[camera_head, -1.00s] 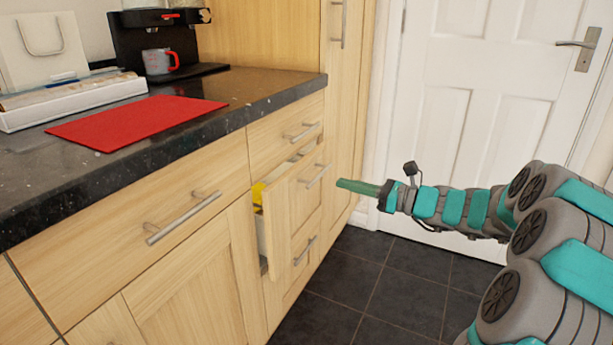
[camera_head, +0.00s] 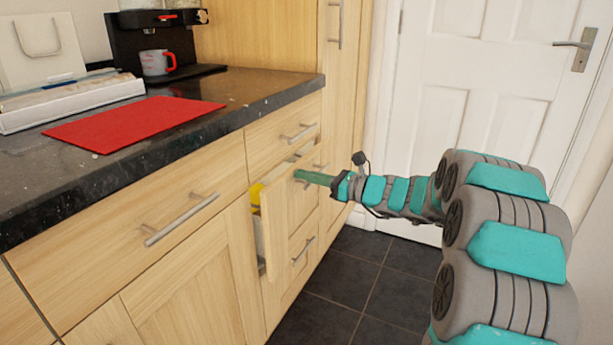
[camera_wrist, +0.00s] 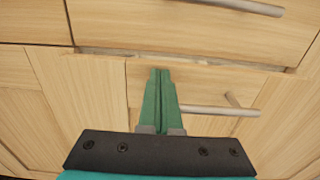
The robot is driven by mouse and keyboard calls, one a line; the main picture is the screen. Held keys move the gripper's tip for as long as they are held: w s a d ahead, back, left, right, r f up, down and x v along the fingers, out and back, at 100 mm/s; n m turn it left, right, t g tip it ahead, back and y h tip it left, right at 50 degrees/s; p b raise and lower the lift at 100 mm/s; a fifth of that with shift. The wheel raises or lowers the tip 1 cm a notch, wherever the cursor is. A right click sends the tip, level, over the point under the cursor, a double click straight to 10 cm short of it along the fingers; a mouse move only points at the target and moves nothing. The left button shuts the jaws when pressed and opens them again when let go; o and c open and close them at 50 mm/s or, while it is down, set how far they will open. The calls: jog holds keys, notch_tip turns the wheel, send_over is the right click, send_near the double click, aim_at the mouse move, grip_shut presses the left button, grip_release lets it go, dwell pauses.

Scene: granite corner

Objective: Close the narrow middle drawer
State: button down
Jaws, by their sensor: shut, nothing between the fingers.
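The narrow middle drawer (camera_head: 280,219) stands partly open in the wooden cabinet front, with something yellow (camera_head: 256,193) showing inside. Its front and bar handle (camera_wrist: 205,110) also show in the wrist view. My gripper (camera_head: 298,175) is shut and empty, its green fingers pointing at the upper part of the drawer front beside the handle. In the wrist view the closed fingertips (camera_wrist: 159,72) lie over the drawer front's upper part, left of the handle. I cannot tell whether they touch it. The fingers cover part of the handle in the head view.
A shut drawer (camera_head: 284,136) sits above, and another handle (camera_head: 303,250) shows below. A wide drawer (camera_head: 140,240) is at left. The dark worktop (camera_head: 240,100) overhangs them, holding a red mat (camera_head: 135,122). The tiled floor (camera_head: 350,290) is clear.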

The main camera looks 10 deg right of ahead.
aim_at(292, 168)
jog(key=shift+p+x, duration=0.7)
jog(key=shift+x, duration=1.3)
jog(key=shift+w+a, duration=0.15)
jog(key=shift+a, duration=0.05)
jog(key=shift+r, duration=0.1)
